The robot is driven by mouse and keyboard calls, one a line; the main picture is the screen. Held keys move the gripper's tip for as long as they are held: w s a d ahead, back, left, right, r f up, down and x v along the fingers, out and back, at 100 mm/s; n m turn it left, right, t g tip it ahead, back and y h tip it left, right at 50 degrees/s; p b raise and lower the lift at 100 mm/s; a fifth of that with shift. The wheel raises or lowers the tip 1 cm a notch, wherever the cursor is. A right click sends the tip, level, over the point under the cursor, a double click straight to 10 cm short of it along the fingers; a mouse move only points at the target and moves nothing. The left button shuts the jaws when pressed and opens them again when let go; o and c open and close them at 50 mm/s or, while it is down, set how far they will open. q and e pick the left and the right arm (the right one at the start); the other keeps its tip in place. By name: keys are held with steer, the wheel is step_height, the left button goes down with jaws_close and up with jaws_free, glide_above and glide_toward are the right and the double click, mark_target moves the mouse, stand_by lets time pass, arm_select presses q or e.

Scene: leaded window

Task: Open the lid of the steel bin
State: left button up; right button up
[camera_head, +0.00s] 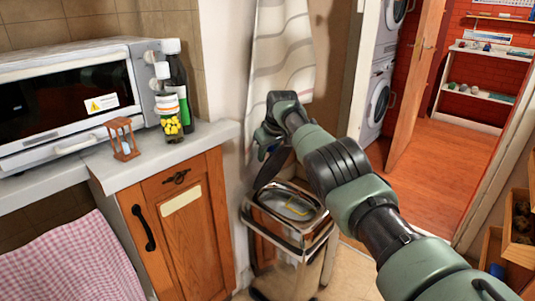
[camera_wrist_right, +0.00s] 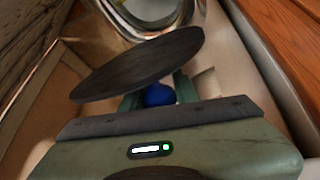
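The steel bin (camera_head: 288,232) stands on the floor beside the wooden cabinet. It is shiny, with an oval panel in its lid (camera_head: 290,205), and the lid looks flat and shut. Part of shiny, rounded metal, apparently the bin (camera_wrist_right: 150,22), shows at the top of the right wrist view. My right gripper (camera_head: 268,158) is above the bin's back left side, apart from the lid. My left gripper is not in view.
The cabinet (camera_head: 178,215) with a black handle is left of the bin. A striped cloth (camera_head: 282,50) hangs behind my right gripper. A microwave (camera_head: 70,100), bottles (camera_head: 172,100) and a small hourglass (camera_head: 122,138) stand on the counter. Wooden crates (camera_head: 518,230) are at the right.

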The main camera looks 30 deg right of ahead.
steer(key=o, duration=0.4)
steer(key=shift+c, duration=0.2)
steer(key=shift+r, duration=0.1)
steer(key=shift+r, duration=0.15)
steer(key=shift+p+v, duration=0.3)
steer(key=shift+v, duration=0.75)
steer(key=v, duration=0.3)
steer(key=shift+s+r, duration=0.2)
steer(key=shift+r, duration=0.1)
steer(key=shift+s+r, duration=0.2)
steer(key=shift+r, duration=0.15)
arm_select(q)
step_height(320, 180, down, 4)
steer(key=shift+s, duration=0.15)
arm_select(e)
steer(key=shift+s+r, duration=0.2)
steer(key=shift+r, duration=0.05)
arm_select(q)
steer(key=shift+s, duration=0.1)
arm_select(e)
steer(key=shift+a, duration=0.1)
